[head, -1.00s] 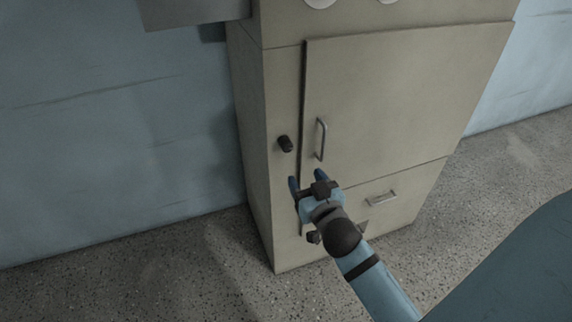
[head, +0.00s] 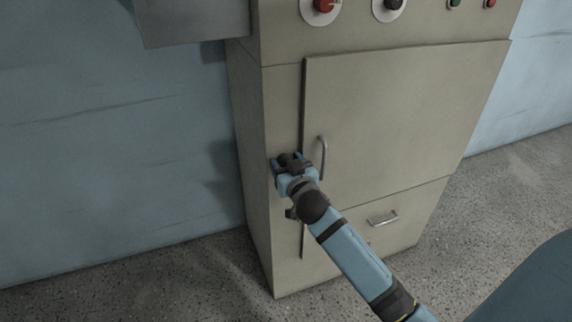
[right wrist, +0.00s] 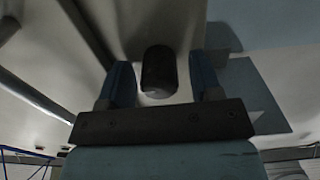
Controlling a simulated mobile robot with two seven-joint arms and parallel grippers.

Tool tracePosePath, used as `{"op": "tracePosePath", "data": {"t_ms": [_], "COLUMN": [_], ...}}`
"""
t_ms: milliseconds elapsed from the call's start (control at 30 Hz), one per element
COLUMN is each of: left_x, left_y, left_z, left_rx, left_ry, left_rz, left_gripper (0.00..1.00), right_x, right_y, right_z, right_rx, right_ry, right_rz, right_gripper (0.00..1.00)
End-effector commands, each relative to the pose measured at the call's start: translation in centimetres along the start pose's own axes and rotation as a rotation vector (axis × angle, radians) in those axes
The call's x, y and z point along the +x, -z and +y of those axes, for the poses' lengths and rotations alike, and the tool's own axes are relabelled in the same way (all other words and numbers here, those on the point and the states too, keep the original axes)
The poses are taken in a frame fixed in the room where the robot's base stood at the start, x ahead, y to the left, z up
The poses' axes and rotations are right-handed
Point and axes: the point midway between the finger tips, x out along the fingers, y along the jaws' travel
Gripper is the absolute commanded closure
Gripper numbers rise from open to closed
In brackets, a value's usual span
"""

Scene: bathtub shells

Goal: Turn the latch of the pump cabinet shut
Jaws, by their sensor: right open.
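The pump cabinet (head: 400,120) is a beige box against the wall, with its door lying flat in the front. Its latch is a short black knob on the frame left of the door; it shows between my fingers in the right wrist view (right wrist: 158,72). My right gripper (head: 286,159) is at the latch, with its fingers open, one on either side of it. In the right wrist view small gaps show between the latch and each finger. In the head view the gripper mostly hides the latch. My left gripper is not in view.
The door's bar handle (head: 322,158) stands out just right of my right gripper. A lower panel has a small handle (head: 382,218). Red and black knobs (head: 390,5) are on top. A grey box (head: 192,20) juts out at upper left. The speckled floor is clear.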

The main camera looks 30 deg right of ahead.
Motion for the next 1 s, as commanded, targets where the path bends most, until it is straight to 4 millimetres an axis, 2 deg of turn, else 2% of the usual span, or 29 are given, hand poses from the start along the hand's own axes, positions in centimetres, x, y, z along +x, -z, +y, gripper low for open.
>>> {"op": "tracePosePath", "data": {"t_ms": [300,500,767,1000], "left_x": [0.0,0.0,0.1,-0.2], "left_y": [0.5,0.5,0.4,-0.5], "left_z": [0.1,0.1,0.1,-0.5], "left_rx": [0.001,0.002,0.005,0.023], "left_ry": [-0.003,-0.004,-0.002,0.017], "left_rz": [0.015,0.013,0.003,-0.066], "left_gripper": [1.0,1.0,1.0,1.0], "right_x": [0.2,0.2,0.2,0.2], "right_y": [0.0,0.0,0.1,0.3], "right_z": [0.0,0.0,0.0,0.0], "right_rx": [0.0,0.0,-0.016,-0.112], "right_ry": [0.0,0.0,0.0,-0.001], "right_rz": [-0.001,-0.001,-0.001,-0.001], "right_gripper": [0.44,0.9,0.91,0.9]}}
